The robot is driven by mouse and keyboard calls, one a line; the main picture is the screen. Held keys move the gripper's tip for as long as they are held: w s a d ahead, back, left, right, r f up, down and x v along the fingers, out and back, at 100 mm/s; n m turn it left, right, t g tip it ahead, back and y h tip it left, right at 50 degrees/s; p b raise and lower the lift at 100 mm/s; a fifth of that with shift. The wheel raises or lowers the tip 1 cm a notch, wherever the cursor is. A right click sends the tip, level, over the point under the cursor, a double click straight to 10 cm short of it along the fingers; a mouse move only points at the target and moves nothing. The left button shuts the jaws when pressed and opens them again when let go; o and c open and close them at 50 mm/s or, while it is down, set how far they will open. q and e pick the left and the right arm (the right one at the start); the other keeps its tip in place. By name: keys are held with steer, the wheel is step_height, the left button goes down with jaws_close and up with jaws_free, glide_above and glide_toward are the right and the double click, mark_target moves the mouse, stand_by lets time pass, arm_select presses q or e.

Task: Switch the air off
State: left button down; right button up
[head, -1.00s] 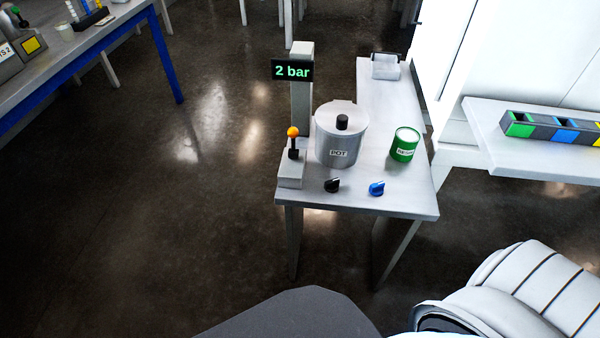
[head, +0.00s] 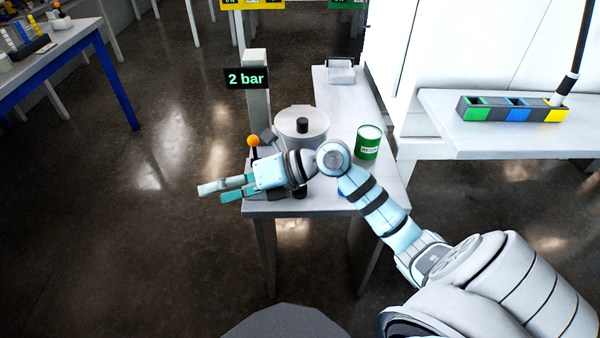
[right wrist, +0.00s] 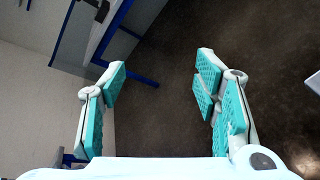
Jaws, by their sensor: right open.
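On the grey table, an orange-ball lever (head: 253,141) stands at the left edge, its base mostly hidden behind my right gripper. The pressure display (head: 247,78) on its post reads "2 bar". The black knob (head: 299,194) at the front edge is largely covered by my right arm. The blue knob (head: 341,193) shows only as a sliver beside my arm. My right gripper (head: 214,192) is open and empty, pointing left past the table's left edge, in front of the lever. Its open fingers also show in the right wrist view (right wrist: 160,78), with only floor and distant furniture between them. My left gripper is out of view.
A lidded pot (head: 302,122) stands right behind my right wrist. A green resin can (head: 368,142) stands to its right. A side table (head: 440,140) at the right holds a colored tray (head: 500,108). Open floor lies left of the grey table.

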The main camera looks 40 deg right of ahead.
steer(key=d+f+g+h, duration=0.2)
steer(key=d+f+h, duration=0.2)
steer(key=d+h, duration=0.3)
steer(key=m+g+h+b, duration=0.1)
steer(key=m+g+h, duration=0.1)
steer(key=h, duration=0.3)
glide_toward(300, 187)
steer(key=b+x, duration=0.6)
steer(key=x, duration=0.3)
steer(key=shift+w, duration=0.1)
steer(key=shift+c, duration=0.4)
steer(key=c, duration=1.1)
steer(key=shift+o, duration=0.2)
